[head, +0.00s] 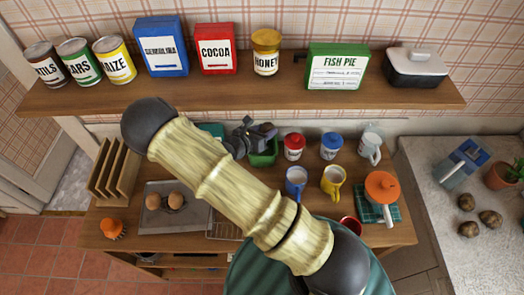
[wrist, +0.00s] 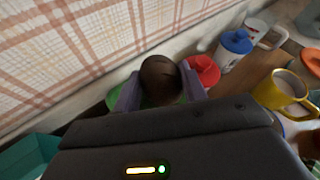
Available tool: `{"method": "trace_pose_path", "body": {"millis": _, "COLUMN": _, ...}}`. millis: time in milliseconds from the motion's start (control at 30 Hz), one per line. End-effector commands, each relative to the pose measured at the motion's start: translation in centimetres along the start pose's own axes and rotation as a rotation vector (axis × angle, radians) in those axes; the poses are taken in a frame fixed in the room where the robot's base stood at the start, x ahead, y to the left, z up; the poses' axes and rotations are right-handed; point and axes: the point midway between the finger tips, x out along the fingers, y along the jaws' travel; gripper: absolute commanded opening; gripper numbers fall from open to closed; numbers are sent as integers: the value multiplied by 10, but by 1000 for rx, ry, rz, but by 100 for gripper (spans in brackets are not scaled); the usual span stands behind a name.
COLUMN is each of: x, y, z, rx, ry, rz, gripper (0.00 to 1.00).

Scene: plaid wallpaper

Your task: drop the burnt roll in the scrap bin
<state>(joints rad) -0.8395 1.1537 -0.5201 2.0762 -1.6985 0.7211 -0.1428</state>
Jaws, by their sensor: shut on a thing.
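My gripper (wrist: 160,92) is shut on a dark brown roll, the burnt roll (wrist: 160,72), with a grey-purple finger on each side of it in the wrist view. In the head view my dark gripper (head: 246,137) is at the back of the counter, over the green bin (head: 264,157); the roll is hard to make out there. The green bin's rim (wrist: 114,98) shows below and beside the fingers in the wrist view. Its inside is mostly hidden. Two lighter rolls (head: 175,199) lie on a grey baking tray (head: 190,216).
A red-lidded jar (head: 294,146) stands close right of the bin, then a blue-lidded jar (head: 331,146). Blue (head: 296,181) and yellow (head: 333,181) mugs stand in front. A teal object (head: 212,130) is left of my gripper. A loaded shelf (head: 270,97) spans above.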

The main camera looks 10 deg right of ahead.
Motion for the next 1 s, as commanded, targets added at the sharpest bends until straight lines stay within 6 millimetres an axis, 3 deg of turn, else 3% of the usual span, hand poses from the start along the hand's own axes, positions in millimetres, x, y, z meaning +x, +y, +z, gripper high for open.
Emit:
{"method": "trace_pose_path", "body": {"millis": 167, "x": 0, "y": 0, "z": 1, "rx": 0, "ry": 0, "rz": 0, "gripper": 16}}
{"method": "trace_pose_path", "body": {"millis": 200, "x": 0, "y": 0, "z": 1, "rx": 0, "ry": 0, "rz": 0, "gripper": 48}}
{"method": "trace_pose_path", "body": {"millis": 300, "x": 0, "y": 0, "z": 1, "rx": 0, "ry": 0, "rz": 0, "gripper": 68}}
{"method": "trace_pose_path", "body": {"millis": 733, "x": -8, "y": 1, "z": 0, "rx": 2, "ry": 0, "rz": 1, "gripper": 68}}
{"method": "trace_pose_path", "body": {"millis": 1000, "x": -51, "y": 2, "z": -2, "rx": 3, "ry": 0, "rz": 5, "gripper": 68}}
